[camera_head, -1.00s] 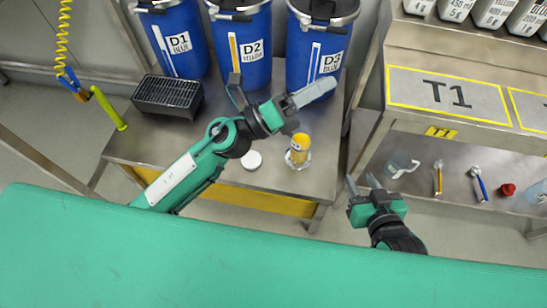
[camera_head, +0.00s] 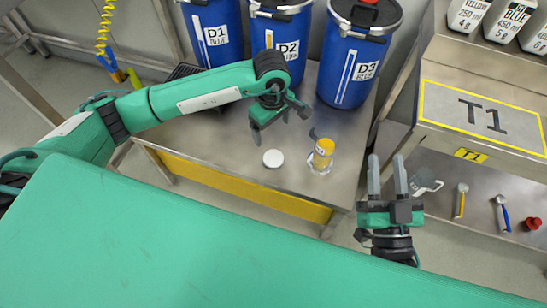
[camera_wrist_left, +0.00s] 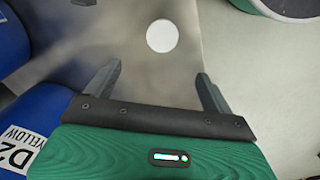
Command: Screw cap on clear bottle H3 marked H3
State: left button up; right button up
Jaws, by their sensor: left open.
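My left gripper (camera_head: 279,124) is open and empty, pointing down above the table behind the cap. In the left wrist view the cap lies beyond my left fingertips (camera_wrist_left: 159,72), apart from them. My right gripper (camera_head: 387,163) is open and empty, right of the table.
Blue drums D1 (camera_head: 214,35), D2 (camera_head: 286,50) and D3 (camera_head: 353,60) stand along the back of the table. A dark grated box is partly hidden behind my left arm. Bench T1 (camera_head: 490,118) is at right, with a jug (camera_head: 425,181) and tools on its lower shelf.

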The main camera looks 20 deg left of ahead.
pick_arm(q)
jog(key=shift+a+f, duration=0.1)
jog(key=b, duration=0.2)
send_over(272, 156)
notch_tip(272, 156, down, 8)
jog(key=shift+r, duration=0.1)
jog(key=shift+f, duration=0.35)
pick_arm(e)
notch_tip(272, 156, up, 7)
jog(key=s+d+t, duration=0.1)
jog(key=d+t, duration=0.1)
jog(key=t, duration=0.3)
jog(key=shift+s+d, duration=0.2)
jog(key=shift+r, duration=0.1)
